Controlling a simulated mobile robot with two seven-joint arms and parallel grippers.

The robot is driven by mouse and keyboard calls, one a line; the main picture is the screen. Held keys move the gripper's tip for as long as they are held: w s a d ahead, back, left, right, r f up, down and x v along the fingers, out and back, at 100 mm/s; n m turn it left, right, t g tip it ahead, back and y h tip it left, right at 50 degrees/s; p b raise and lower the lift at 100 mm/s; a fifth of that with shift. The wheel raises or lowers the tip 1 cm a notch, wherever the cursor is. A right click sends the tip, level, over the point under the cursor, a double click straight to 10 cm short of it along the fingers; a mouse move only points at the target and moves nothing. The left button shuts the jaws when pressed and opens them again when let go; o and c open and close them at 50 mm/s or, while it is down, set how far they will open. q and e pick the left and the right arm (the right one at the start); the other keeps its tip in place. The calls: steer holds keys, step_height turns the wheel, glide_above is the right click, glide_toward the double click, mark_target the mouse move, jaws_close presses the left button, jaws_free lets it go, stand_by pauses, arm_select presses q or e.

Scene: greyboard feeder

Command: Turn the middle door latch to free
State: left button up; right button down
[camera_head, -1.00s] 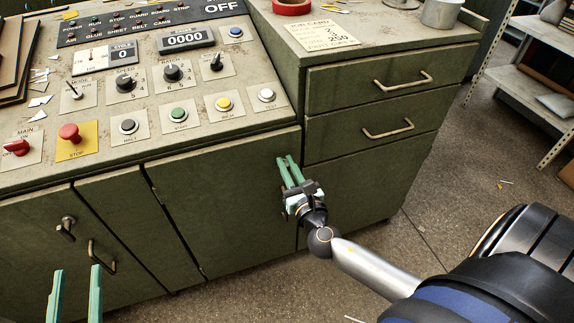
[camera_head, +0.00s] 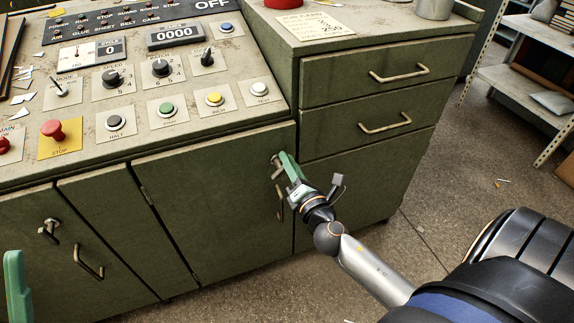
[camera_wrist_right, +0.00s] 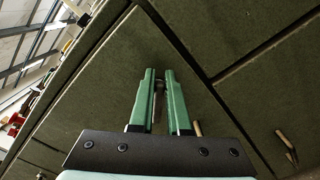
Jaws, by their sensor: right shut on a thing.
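The middle door (camera_head: 215,205) is a dark green panel under the control desk and looks closed. Its latch (camera_head: 276,160) is a small metal piece near the upper right edge, mostly hidden by my gripper. My right gripper (camera_head: 285,160) is shut on this latch, reaching in from the lower right. In the right wrist view, the latch (camera_wrist_right: 158,88) shows as a small metal piece between the two green fingers (camera_wrist_right: 159,85); its turn angle cannot be read. My left gripper (camera_head: 15,285) shows only as one green finger at the left edge.
The middle door's handle (camera_head: 280,203) hangs just below the latch, close to my right gripper. The left door has its own latch (camera_head: 48,229) and handle (camera_head: 88,262). Drawers with handles (camera_head: 400,74) stand to the right. Open floor (camera_head: 450,190) lies right of the cabinet.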

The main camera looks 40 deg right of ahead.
steer(key=m, duration=0.1)
steer(key=m+b, duration=0.1)
steer(key=m, duration=0.1)
steer(key=f+m, duration=0.1)
steer(key=shift+s+d+m, duration=0.1)
steer(key=shift+d+m, duration=0.2)
steer(key=shift+m, duration=0.1)
steer(key=shift+f+m+b, duration=0.25)
steer(key=shift+m, duration=0.7)
steer(key=shift+f+m+b, duration=0.2)
steer(key=shift+m, duration=0.75)
steer(key=c, duration=0.9)
jaws_free()
steer(key=shift+s, duration=0.15)
